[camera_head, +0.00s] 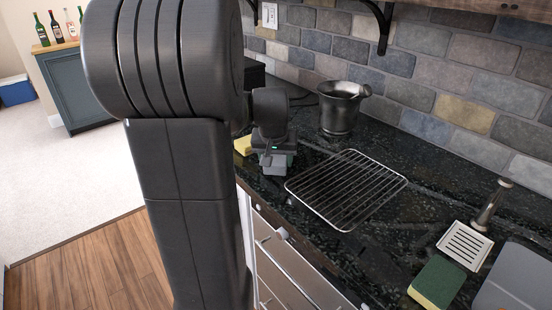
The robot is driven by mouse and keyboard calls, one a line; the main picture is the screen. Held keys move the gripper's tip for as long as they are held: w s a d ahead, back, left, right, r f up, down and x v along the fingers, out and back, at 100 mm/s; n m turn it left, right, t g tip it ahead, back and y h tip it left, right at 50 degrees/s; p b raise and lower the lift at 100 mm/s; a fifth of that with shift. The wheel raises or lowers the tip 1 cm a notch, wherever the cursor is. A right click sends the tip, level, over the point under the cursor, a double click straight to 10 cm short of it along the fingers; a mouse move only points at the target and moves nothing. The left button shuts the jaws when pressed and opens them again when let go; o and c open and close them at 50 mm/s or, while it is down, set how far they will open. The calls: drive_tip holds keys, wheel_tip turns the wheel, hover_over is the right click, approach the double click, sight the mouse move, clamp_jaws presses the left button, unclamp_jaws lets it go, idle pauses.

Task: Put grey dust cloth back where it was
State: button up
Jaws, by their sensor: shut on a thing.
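My gripper (274,161) points down low over the dark counter, left of the wire rack. It is shut on a small grey thing (279,168) that looks like the grey dust cloth. Most of it is hidden by the gripper, and I cannot tell whether it touches the counter. No other grey cloth shows.
A wire rack (347,188) lies right of my gripper. A metal bucket (340,108) stands behind it by the stone wall. A yellow block (243,145) sits to the left. A green-yellow sponge (437,283) and a slotted white dish (465,245) are at the right.

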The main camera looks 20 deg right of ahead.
drive_tip(key=o, duration=1)
drive_tip(key=shift+o, duration=0.2)
drive_tip(key=shift+r, duration=0.3)
drive_tip(key=p+v, duration=0.1)
drive_tip(key=v, duration=1)
drive_tip(key=shift+r+p, duration=0.3)
drive_tip(key=shift+r, duration=0.05)
drive_tip(key=shift+s, duration=0.15)
